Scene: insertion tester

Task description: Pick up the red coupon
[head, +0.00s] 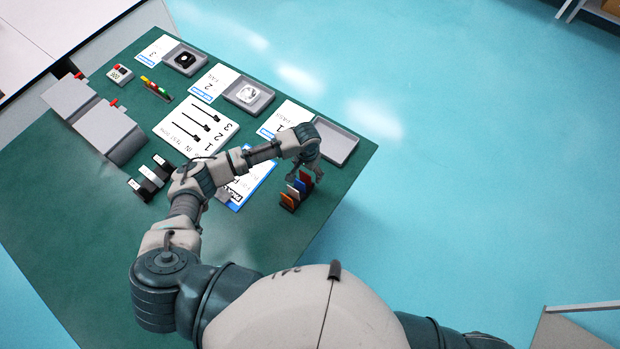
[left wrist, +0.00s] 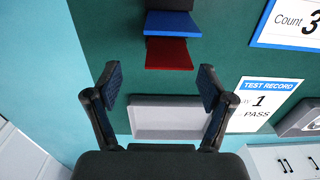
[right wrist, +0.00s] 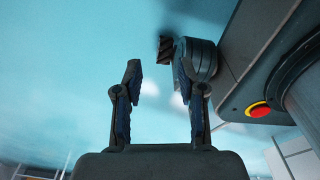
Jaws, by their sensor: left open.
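The red coupon (left wrist: 168,55) stands at the near end of a dark holder, in front of a blue coupon (left wrist: 172,22), in the left wrist view. In the head view the red coupon (head: 306,177) is at the upper end of the row, close under my left gripper (head: 306,172). My left gripper (left wrist: 160,82) is open and empty, with the red coupon ahead of the space between its fingers, apart from both in the wrist view. My right gripper (right wrist: 158,75) is open and empty, over the floor; the head view does not show it.
The coupon holder (head: 287,206) stands near the green table's (head: 330,205) right edge, with an orange coupon (head: 287,199) at its lower end. A grey tray (head: 335,143) lies just above. Cards, more trays and grey boxes (head: 108,130) cover the table's left and far parts.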

